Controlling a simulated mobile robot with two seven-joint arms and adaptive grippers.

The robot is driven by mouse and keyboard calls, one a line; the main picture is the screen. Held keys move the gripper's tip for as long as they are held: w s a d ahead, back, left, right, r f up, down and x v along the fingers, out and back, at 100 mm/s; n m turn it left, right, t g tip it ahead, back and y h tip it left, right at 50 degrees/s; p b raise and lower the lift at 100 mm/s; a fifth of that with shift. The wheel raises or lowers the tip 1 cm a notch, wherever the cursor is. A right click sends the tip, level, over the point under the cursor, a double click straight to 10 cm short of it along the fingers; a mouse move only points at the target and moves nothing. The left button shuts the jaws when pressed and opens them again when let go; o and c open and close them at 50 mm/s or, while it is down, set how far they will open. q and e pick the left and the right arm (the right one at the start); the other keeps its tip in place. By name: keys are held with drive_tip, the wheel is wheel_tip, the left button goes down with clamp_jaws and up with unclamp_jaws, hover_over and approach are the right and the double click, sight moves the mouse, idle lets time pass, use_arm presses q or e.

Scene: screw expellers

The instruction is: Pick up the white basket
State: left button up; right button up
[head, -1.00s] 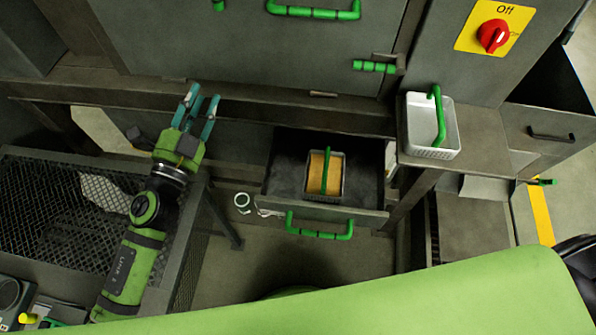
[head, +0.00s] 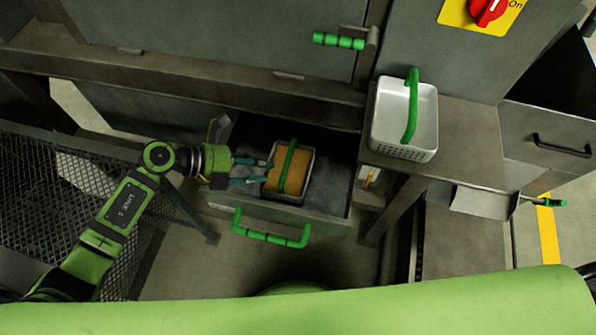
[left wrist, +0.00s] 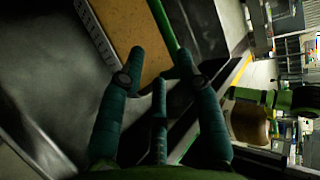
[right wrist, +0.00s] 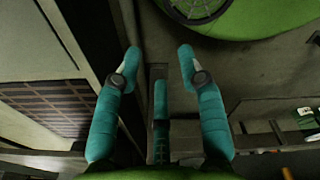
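A white basket (head: 305,187) with a green handle (head: 289,167) sits in the open drawer (head: 330,215), filled with a tan material (head: 297,158). My left gripper (head: 265,171) is open at this basket's left side, pointing right. In the left wrist view, the open left gripper (left wrist: 160,62) is close to the basket's tan contents (left wrist: 132,62) and green handle (left wrist: 163,25); contact is not clear. A second white basket (head: 427,142), empty with a green handle (head: 411,105), stands on the ledge at right. My right gripper (right wrist: 159,58) is open and empty in the right wrist view.
The drawer has a green front handle (head: 270,234). The machine's ledge (head: 470,160) beside the empty basket is partly clear. A black mesh tray (head: 50,180) lies left. A red knob (head: 487,10) on a yellow plate is at the top right.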

sight(285, 169)
use_arm(q)
drive_tip(key=shift+w+d+f+p, duration=0.1)
drive_tip(key=shift+d+p, duration=0.1)
drive_tip(key=shift+d, duration=0.3)
drive_tip(key=shift+d+f+p, duration=0.1)
drive_tip(key=shift+d+p, duration=0.05)
drive_tip(key=shift+d, duration=0.35)
drive_tip(key=p+x, duration=0.1)
drive_tip(key=x, duration=0.2)
drive_tip(key=shift+d+f, duration=0.1)
drive_tip(key=shift+d, duration=0.25)
drive_tip(key=shift+d+f, duration=0.35)
drive_tip(key=shift+d, duration=0.1)
clamp_jaws()
use_arm(e)
drive_tip(key=shift+s+a+r, duration=0.15)
drive_tip(key=shift+a+r, duration=0.5)
drive_tip(key=shift+r, duration=0.25)
